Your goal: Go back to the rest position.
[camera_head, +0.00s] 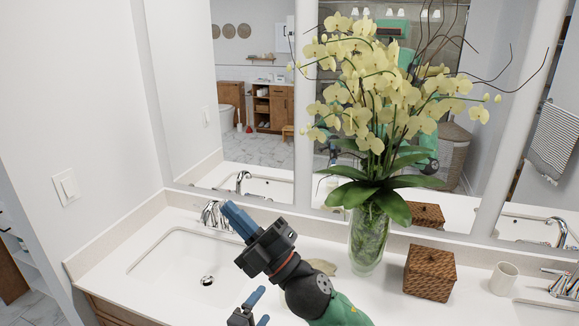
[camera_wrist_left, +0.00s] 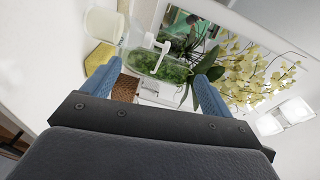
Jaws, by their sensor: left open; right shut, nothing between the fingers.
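My right gripper (camera_head: 238,220) is shut and empty in the head view. Its blue fingers are together and point up and left, above the back edge of the sink in the picture. Its dark wrist and green arm come in from the bottom. My left gripper (camera_head: 259,307) shows only partly at the bottom edge of the head view, its blue fingertips apart. In the left wrist view the left gripper (camera_wrist_left: 158,72) is open, with its two blue fingers wide apart and nothing held between them. The rest of my left arm is hidden.
A white sink (camera_head: 170,265) is set in the counter. A glass vase (camera_head: 368,240) of yellow orchids stands behind my right arm. A woven box (camera_head: 430,272) and white cup (camera_head: 504,279) are to the right. Mirrors (camera_head: 250,110) line the back wall.

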